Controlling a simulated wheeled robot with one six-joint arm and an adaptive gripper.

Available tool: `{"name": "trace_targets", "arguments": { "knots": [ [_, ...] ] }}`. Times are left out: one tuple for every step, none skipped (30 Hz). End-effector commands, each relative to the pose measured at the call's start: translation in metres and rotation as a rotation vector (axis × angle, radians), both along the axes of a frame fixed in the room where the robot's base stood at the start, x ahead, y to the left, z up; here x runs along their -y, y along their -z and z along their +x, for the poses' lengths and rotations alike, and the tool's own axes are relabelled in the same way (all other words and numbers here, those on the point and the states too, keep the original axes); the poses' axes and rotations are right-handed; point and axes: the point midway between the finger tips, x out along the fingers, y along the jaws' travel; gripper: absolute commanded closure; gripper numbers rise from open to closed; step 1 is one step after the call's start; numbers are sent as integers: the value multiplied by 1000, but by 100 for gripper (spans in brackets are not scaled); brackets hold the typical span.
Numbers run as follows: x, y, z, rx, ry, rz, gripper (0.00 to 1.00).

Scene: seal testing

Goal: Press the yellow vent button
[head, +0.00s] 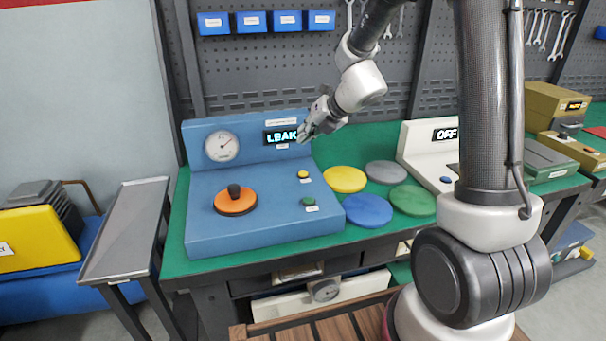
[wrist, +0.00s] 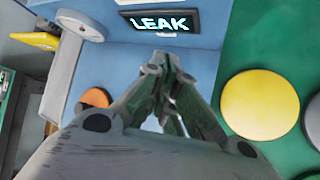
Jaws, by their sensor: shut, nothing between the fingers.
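The small yellow vent button (head: 303,174) sits on the right part of the blue test unit (head: 250,190), with a label below it. A green button (head: 308,201) is nearer the front edge. My gripper (head: 306,134) is shut and empty, in front of the unit's upright back panel in the head view, above the yellow button and apart from it. The wrist view shows the closed fingers (wrist: 165,68) below the display (wrist: 165,22), which reads LEAK. The yellow button cannot be made out in the wrist view; my gripper may hide it.
An orange disc with a black knob (head: 235,202) lies on the unit, left of the buttons. A round gauge (head: 221,146) is on the back panel. Yellow (head: 345,179), grey, blue and green discs lie right on the green bench. A white unit (head: 425,150) reads OFF.

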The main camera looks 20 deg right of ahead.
Motion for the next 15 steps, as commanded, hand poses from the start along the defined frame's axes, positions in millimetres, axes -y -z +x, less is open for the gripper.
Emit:
{"name": "trace_targets", "arguments": {
  "knots": [
    [0, 5, 0, -4, 0, 0, 100],
    [0, 8, 0, -4, 1, 1, 100],
    [1, 12, -1, -4, 1, 1, 100],
    [1, 15, -1, -4, 1, 1, 100],
    [1, 20, -1, -6, 2, 1, 100],
    [1, 25, -1, -6, 2, 1, 100],
    [1, 30, -1, -5, 3, 1, 100],
    [1, 34, -1, -6, 2, 1, 100],
    [1, 40, -1, -6, 2, 1, 100],
    [1, 44, -1, -5, 2, 1, 100],
    [1, 49, 0, -4, 1, 1, 100],
    [1, 54, 0, -4, 2, 0, 100],
    [1, 58, 0, -4, 2, 0, 100],
    [1, 61, 0, -4, 3, 1, 100],
    [0, 66, -1, -4, 1, 1, 100]
  ]
}}
